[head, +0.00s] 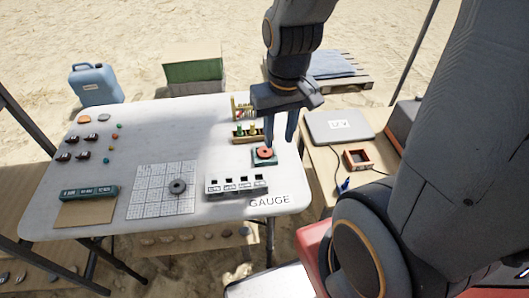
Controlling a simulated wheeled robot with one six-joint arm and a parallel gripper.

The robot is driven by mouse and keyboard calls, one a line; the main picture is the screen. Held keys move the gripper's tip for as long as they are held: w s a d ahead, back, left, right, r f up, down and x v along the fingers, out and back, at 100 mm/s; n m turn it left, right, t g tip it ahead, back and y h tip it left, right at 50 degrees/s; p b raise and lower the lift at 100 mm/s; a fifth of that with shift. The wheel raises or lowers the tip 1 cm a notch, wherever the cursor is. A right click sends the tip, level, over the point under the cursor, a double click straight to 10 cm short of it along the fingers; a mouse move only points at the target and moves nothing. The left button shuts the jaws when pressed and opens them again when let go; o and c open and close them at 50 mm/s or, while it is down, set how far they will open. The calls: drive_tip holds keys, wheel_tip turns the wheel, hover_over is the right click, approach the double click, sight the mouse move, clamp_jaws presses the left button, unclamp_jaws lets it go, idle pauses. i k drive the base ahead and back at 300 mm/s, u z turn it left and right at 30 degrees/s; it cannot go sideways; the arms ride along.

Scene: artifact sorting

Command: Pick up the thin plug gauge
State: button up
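Small upright gauges (253,128), green and yellow-topped, stand in a wooden rack (248,139) on the right part of the white table (140,128). Another small rack with coloured pieces (243,110) stands just behind it. I cannot tell which piece is the thin plug gauge at this size. My gripper (279,143) points down to the right of the front rack, its two fingers apart with nothing seen between them. It partly covers the right ends of the racks.
An orange-red ring (264,152) on a green base sits just below my gripper. A grey holder with several slots (237,187) is in front, near the GAUGE label. A gridded sheet with a dark ring (177,187) lies left.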

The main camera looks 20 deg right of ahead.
sight(240, 133)
drive_tip(key=k, duration=1)
drive_tip(key=u, duration=1.7)
drive_tip(key=i, duration=1.45)
drive_tip(key=z, duration=2.8)
drive_tip(key=i, duration=0.5)
drive_tip(key=z, duration=0.05)
